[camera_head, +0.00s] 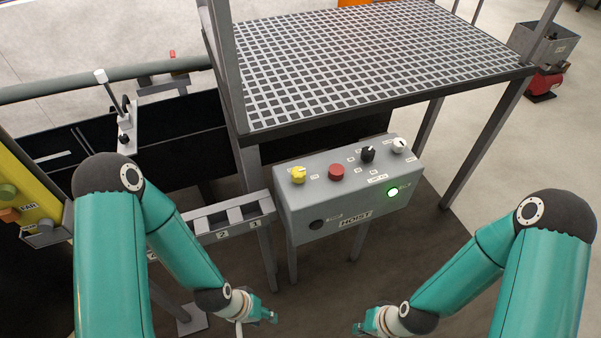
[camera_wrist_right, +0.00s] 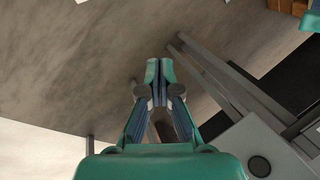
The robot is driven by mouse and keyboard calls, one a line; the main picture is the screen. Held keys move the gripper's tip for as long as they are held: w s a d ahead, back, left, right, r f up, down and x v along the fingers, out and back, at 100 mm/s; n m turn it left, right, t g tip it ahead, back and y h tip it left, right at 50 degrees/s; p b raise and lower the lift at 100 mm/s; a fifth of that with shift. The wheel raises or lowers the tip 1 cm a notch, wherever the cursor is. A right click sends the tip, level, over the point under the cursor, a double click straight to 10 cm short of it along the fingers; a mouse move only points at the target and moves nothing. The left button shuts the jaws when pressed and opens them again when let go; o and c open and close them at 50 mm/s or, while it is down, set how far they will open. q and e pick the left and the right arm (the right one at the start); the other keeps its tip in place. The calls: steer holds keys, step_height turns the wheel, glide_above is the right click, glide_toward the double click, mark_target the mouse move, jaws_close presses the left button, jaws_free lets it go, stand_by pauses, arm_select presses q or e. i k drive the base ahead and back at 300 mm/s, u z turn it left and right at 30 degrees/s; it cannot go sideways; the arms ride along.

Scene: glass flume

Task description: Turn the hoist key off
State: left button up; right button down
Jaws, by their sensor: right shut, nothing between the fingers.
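The grey hoist box (camera_head: 340,209) stands on legs at the centre of the head view, with a HOIST label on its front. Its top carries a yellow knob (camera_head: 298,174), a red button (camera_head: 336,172), a black knob (camera_head: 367,153) and a white knob (camera_head: 399,145). The small labels are unreadable, so I cannot tell which is the key. A green lamp (camera_head: 393,192) glows. My left gripper (camera_head: 270,316) hangs below and in front of the box; its fingers are unclear. My right gripper (camera_head: 360,328) is low in front, shut and empty in the wrist view (camera_wrist_right: 159,70).
A black-edged grating platform (camera_head: 400,98) on grey posts stands behind the box. A grey rack with numbered slots (camera_head: 223,235) is left of it. A yellow panel (camera_head: 30,188) stands at the far left. Bare floor lies to the right of the box.

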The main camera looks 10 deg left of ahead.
mark_target(298, 174)
steer(key=z, duration=0.25)
steer(key=i, duration=0.2)
steer(key=u, duration=1.8)
steer(key=k, duration=0.4)
steer(key=z, duration=0.3)
steer(key=i, duration=0.55)
steer(key=u, duration=0.2)
